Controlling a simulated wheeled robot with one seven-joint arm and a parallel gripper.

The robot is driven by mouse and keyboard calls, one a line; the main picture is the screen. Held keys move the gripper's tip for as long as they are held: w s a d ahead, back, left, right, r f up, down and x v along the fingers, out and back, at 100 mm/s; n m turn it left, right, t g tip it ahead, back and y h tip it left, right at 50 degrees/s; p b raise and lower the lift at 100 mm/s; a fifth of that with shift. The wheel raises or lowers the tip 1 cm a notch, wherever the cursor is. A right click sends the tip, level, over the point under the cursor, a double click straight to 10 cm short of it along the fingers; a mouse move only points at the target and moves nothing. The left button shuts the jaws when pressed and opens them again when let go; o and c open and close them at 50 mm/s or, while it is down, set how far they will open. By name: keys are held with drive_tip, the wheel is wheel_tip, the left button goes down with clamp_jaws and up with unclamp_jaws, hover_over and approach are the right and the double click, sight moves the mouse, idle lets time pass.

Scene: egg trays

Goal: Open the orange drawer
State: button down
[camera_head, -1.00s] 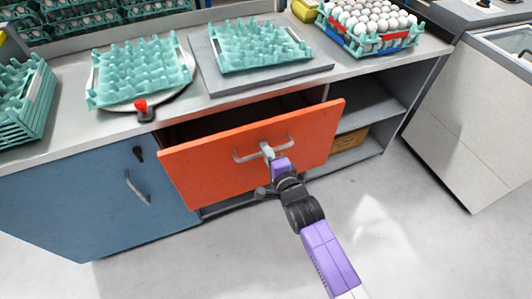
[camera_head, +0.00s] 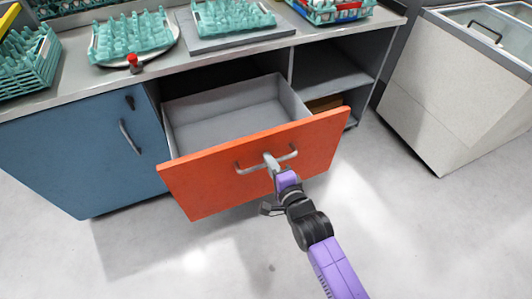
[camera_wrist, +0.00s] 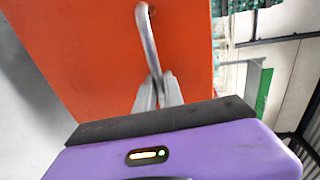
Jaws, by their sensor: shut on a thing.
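The orange drawer (camera_head: 215,180) is pulled well out of the counter, and its grey, empty inside (camera_head: 230,115) shows. Its silver bar handle (camera_head: 247,169) sits across the front panel. My gripper (camera_head: 271,161) is shut on the middle of this handle. In the wrist view the fingers of my gripper (camera_wrist: 158,92) close around the handle (camera_wrist: 147,38), with the orange front (camera_wrist: 80,60) behind it. The exact contact between fingers and bar is partly hidden.
A blue cabinet door (camera_head: 85,150) is shut to the left of the drawer. Open shelves (camera_head: 330,68) are on the right, and a pale freezer (camera_head: 450,90) stands beyond them. Teal egg trays (camera_head: 130,37) stand on the counter. The floor in front is clear.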

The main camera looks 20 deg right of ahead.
drive_tip(key=shift+v, duration=0.8)
drive_tip(key=shift+f, duration=0.2)
drive_tip(key=c, duration=1.5)
unclamp_jaws()
drive_tip(key=shift+o, duration=0.2)
drive_tip(key=v, duration=0.7)
drive_tip(key=shift+s, duration=0.4)
